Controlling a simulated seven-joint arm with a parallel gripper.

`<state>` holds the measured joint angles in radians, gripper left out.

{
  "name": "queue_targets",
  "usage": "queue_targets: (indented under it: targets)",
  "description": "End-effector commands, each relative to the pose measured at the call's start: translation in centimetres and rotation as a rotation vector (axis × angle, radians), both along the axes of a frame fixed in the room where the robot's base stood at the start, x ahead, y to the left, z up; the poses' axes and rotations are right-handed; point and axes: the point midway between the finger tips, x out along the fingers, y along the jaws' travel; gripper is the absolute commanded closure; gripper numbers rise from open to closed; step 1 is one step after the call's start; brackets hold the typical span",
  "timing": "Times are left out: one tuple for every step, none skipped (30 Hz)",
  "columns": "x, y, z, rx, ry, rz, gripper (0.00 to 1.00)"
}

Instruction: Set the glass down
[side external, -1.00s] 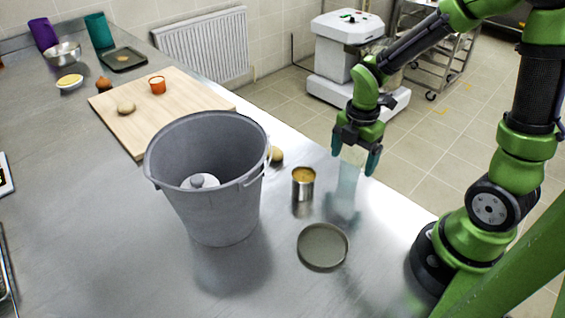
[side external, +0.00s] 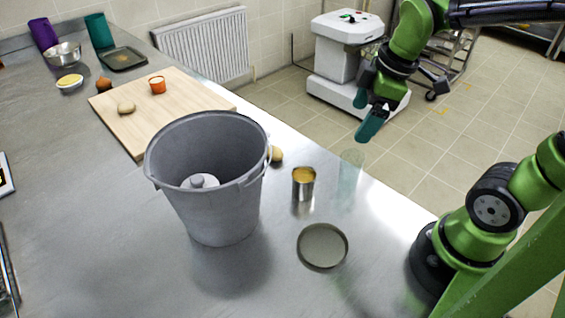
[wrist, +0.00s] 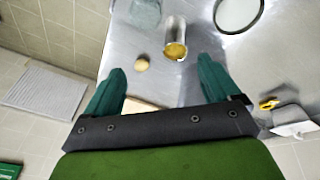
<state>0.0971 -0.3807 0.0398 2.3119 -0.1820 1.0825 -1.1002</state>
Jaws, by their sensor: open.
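The clear glass (side external: 350,172) stands upright on the steel counter near its right edge, to the right of the open tin, in the side external view. It is faint and see-through. In the wrist view the glass (wrist: 146,12) is partly cut off at the top edge. My gripper (side external: 366,112) is raised above and apart from the glass, tilted, past the counter edge. In the wrist view its two teal fingers (wrist: 162,70) are spread wide with nothing between them touching.
A grey bucket (side external: 219,220) with a white object inside stands left of the open tin (side external: 303,186). A round metal dish (side external: 322,246) lies in front.

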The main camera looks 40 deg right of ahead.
Motion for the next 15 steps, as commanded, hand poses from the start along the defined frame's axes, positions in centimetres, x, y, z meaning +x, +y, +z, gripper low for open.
queue_targets:
  targets:
    - [-0.5, 0.5, 0.7, 0.055, -0.045, -0.124, 0.11]
    - [-0.8, 0.8, 1.0, 0.094, -0.066, -0.206, 0.11]
    - [-1.2, 1.2, 1.5, 0.149, -0.095, -0.312, 0.11]
    - [-1.4, 1.5, 1.7, 0.193, -0.112, -0.389, 0.11]
    - [-1.7, 1.7, 2.0, 0.236, -0.129, -0.461, 0.11]
    - [-2.0, 2.0, 2.3, 0.293, -0.146, -0.551, 0.11]
    - [-2.2, 2.2, 2.6, 0.335, -0.158, -0.613, 0.11]
    - [-2.4, 2.3, 2.7, 0.373, -0.165, -0.668, 0.11]
    - [-2.6, 2.6, 3.0, 0.423, -0.174, -0.734, 0.11]
    - [-2.7, 2.7, 3.1, 0.454, -0.18, -0.776, 0.11]
    - [-2.9, 2.8, 3.2, 0.482, -0.182, -0.813, 0.11]
    - [-3.0, 2.9, 3.4, 0.515, -0.185, -0.854, 0.11]
    - [-3.1, 3.0, 3.4, 0.534, -0.187, -0.879, 0.11]
    - [-3.1, 3.0, 3.5, 0.549, -0.188, -0.897, 0.11]
    - [-3.2, 3.1, 3.5, 0.564, -0.188, -0.916, 0.11]
